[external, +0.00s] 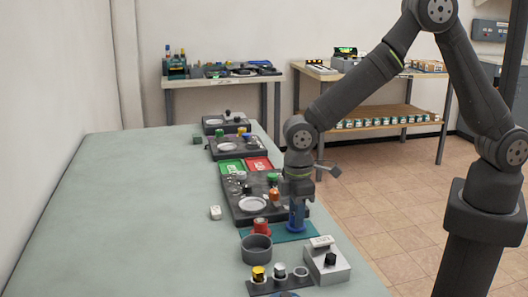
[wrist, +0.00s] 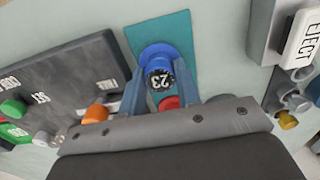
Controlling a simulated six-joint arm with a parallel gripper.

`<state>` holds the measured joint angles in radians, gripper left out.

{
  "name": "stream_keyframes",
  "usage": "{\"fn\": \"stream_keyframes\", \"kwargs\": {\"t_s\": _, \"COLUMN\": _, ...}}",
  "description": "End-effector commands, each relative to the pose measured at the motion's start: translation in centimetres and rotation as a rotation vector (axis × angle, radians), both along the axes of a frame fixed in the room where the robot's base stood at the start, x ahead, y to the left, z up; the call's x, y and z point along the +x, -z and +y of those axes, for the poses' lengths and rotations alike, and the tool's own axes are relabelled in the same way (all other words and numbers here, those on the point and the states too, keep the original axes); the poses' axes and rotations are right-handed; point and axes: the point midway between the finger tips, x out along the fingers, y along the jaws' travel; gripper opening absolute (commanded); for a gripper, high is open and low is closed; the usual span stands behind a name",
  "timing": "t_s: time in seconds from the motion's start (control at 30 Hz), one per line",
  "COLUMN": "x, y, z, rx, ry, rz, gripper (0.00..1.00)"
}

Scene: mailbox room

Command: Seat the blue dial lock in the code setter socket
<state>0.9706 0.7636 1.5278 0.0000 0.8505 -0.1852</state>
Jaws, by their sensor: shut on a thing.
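The blue dial lock (wrist: 158,62) shows in the wrist view between the two fingers of my gripper (wrist: 160,92), with white digits on its dark dial. In the external view my gripper (external: 297,208) is low over the teal mat (external: 270,233), shut on the blue lock (external: 296,227). I cannot tell whether the lock touches the mat. A red lock (external: 262,227) stands beside it and shows partly in the wrist view (wrist: 169,103). Dark panels with white discs stand beyond; the nearest panel (external: 233,212) may be the code setter. Its socket is not clearly visible.
A grey box with an EJECT button (external: 328,265) stands at the front right, with a grey round cup (external: 257,249) to its left. A knob rack (external: 266,288) is at the front. Green and red trays (external: 232,166) lie farther back. The table's left side is mostly clear.

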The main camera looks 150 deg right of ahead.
Motion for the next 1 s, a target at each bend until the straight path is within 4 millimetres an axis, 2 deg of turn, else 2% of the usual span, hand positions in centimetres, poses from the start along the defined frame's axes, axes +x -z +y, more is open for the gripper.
{"fn": "stream_keyframes", "kwargs": {"t_s": 0.6, "x": 0.0, "y": -3.8, "z": 0.0, "rx": -0.001, "ry": 0.0, "rz": -0.001, "gripper": 0.07}}
{"fn": "stream_keyframes", "kwargs": {"t_s": 1.0, "x": 0.0, "y": -4.0, "z": -0.3, "rx": -0.001, "ry": 0.001, "rz": -0.001, "gripper": 0.07}}
